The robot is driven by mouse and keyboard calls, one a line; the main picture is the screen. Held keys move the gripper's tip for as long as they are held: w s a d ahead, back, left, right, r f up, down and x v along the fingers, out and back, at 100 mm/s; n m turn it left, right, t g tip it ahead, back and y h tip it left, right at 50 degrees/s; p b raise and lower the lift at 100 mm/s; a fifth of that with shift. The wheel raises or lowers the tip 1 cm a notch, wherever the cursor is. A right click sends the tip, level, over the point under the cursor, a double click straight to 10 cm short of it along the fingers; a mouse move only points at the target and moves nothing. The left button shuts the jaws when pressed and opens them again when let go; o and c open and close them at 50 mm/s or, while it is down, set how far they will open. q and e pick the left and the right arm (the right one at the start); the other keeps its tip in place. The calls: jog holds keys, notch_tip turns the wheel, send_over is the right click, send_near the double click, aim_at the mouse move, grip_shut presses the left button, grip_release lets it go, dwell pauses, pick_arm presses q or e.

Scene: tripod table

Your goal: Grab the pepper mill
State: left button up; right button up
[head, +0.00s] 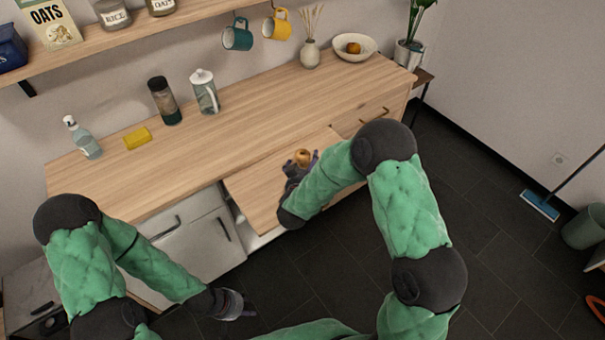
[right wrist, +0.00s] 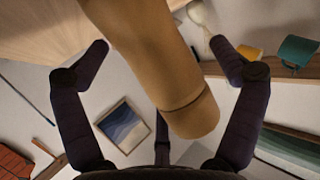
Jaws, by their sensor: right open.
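The pepper mill is a tan wooden cylinder (right wrist: 150,50) with a dark ring groove near its rounded end. It runs between the spread fingers of my right gripper (right wrist: 161,46) in the right wrist view, with a gap to each fingertip. In the head view, only the round top of the mill (head: 303,156) shows above my right gripper (head: 301,164), over a pulled-out wooden board (head: 262,192); the gripper hides its lower part. My left gripper (head: 236,305) is low over the floor, away from the mill, and its fingers are unclear.
A vase (head: 310,55) and bowl (head: 354,47) are at the back right. The counter's middle is clear.

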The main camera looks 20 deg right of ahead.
jog(key=shift+r, duration=0.1)
jog(key=c, duration=1.5)
jog(key=shift+o, duration=0.2)
